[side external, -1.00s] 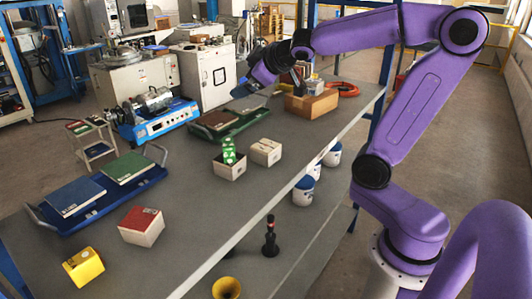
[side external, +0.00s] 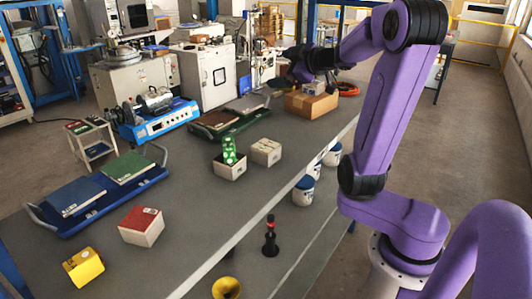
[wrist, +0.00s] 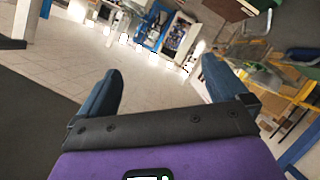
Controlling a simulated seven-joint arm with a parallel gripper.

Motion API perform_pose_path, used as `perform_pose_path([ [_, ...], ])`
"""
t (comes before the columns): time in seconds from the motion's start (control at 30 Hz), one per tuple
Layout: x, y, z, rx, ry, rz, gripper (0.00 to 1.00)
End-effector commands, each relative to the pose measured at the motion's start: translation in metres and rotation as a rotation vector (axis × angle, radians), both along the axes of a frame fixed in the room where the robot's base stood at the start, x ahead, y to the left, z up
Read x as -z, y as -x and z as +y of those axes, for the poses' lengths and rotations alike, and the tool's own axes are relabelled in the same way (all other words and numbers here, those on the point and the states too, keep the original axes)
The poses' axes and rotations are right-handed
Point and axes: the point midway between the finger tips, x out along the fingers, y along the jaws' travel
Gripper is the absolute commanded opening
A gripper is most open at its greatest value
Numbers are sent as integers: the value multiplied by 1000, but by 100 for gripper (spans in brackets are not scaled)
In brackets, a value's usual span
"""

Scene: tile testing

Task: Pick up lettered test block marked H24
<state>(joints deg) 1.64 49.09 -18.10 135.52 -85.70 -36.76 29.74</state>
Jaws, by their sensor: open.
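No lettering is legible, so I cannot tell which block is H24. In the side external view, a yellow block (side external: 84,267) and a red-topped white block (side external: 141,228) are at the bench's near left. A pale block (side external: 266,152) sits mid-bench beside a pale box (side external: 230,170) with a green dotted item (side external: 229,150) in it. A small grey block (side external: 314,88) is on a cardboard box (side external: 312,105). My gripper (wrist: 160,84) is open and empty in the wrist view, facing floor and room. In the side external view it is above the bench's far end, partly obscured.
The grey bench (side external: 190,215) has free surface mid-front. A blue tray (side external: 105,197) with blue and green tiles and a green tray (side external: 228,122) with tiles lie along its far edge. White-and-blue tubs (side external: 303,190) and a dark red-topped tool (side external: 270,237) stand on the lower shelf.

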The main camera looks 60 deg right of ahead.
Motion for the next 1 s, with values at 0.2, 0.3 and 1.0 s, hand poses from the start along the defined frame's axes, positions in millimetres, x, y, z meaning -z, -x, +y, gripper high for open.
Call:
perform_pose_path([
  [0.2, 18, 35, -3, -27, -59, 42, 100],
  [0.3, 26, 53, 0, -41, -101, 62, 100],
  [1.0, 59, 177, 70, -108, -547, 123, 100],
])
